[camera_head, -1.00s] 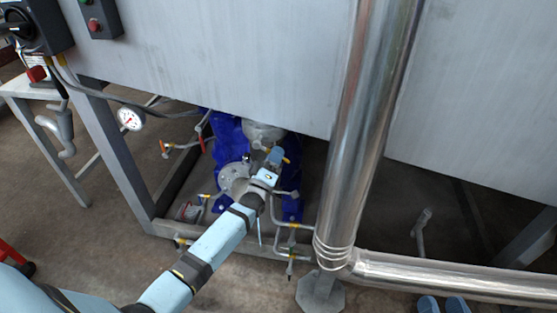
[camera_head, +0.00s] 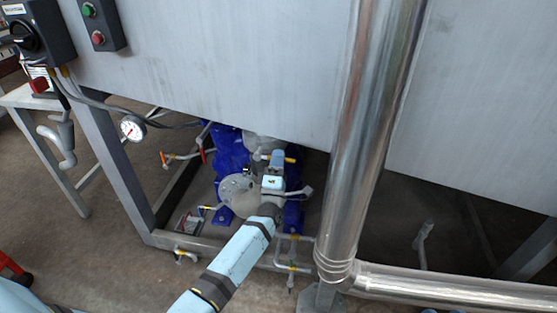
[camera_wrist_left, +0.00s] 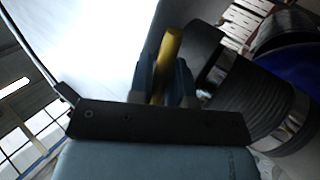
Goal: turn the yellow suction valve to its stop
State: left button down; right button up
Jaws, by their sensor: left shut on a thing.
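The yellow suction valve handle (camera_head: 290,160) shows as a small yellow tip beside the blue pump, under the lower edge of the grey panel. My left gripper (camera_head: 278,158) reaches it from the front and is shut on it. In the left wrist view the yellow handle (camera_wrist_left: 171,52) stands up between the two dark blue fingers (camera_wrist_left: 164,85). The fingers hide its lower part, and the valve body is hidden behind my gripper in the head view. My right gripper is not in view.
A shiny steel pipe (camera_head: 362,140) stands right of my left arm and joins a horizontal pipe (camera_head: 450,281). The grey panel (camera_head: 220,70) hangs above the pump. Thin pipework (camera_head: 294,250) and a frame beam lie close below. A gauge (camera_head: 132,128) is left.

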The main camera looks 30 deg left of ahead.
pick_arm(q)
jog(key=shift+r, duration=0.1)
jog(key=c, duration=1.1)
grip_release()
jog(key=p+v, duration=0.1)
jog(key=v, duration=0.6)
jog(key=shift+s, duration=0.2)
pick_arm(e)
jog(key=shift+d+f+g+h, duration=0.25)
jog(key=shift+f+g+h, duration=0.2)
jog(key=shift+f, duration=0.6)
pick_arm(q)
jog(key=shift+d, duration=0.1)
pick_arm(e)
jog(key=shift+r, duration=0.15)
